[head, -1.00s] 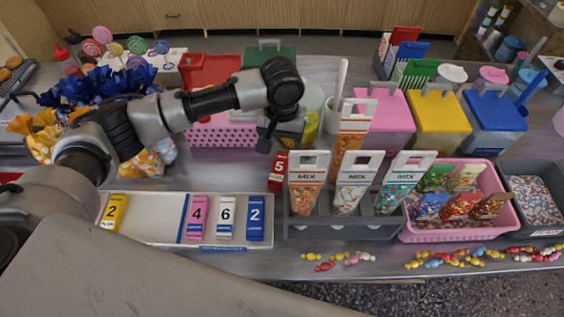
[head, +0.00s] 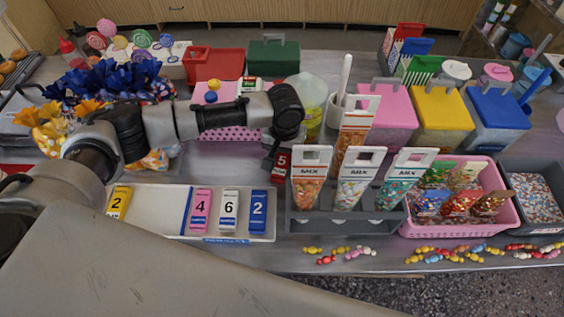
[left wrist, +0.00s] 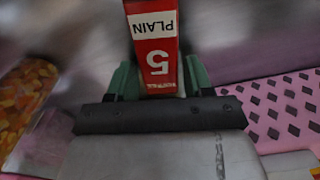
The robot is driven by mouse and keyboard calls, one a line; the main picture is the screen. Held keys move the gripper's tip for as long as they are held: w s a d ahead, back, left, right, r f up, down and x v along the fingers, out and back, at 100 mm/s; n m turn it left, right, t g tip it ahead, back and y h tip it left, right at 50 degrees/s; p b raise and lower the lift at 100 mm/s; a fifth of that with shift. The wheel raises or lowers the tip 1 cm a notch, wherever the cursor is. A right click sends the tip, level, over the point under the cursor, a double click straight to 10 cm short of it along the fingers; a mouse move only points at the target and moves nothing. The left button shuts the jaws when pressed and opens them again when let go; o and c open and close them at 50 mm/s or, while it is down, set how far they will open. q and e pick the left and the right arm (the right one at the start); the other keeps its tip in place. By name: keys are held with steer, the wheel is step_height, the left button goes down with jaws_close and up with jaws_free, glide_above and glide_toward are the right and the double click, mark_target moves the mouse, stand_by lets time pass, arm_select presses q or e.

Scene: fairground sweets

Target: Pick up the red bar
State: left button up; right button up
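The red bar (head: 280,165), marked with a 5, stands just left of the grey rack of candy bags in the head view. In the left wrist view the same red bar (left wrist: 156,62) shows the words PLAIN and 5, with its near end between the two green fingers. My left gripper (left wrist: 160,80) has one finger on each side of the bar. I cannot tell whether the fingers touch it. In the head view my left gripper (head: 283,144) is at the bar's top, largely hidden by its own wrist. My right gripper is not in view.
A white tray (head: 150,207) holds yellow, pink, white and blue numbered bars. The grey rack (head: 330,224) stands close on the bar's right. A pink perforated basket (head: 235,134) is behind my left arm. Bare metal counter (head: 220,172) lies left of the bar.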

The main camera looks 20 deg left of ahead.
mark_target(284, 155)
arm_select(q)
steer(key=c, duration=0.7)
steer(key=shift+o, duration=0.2)
step_height(284, 155, up, 10)
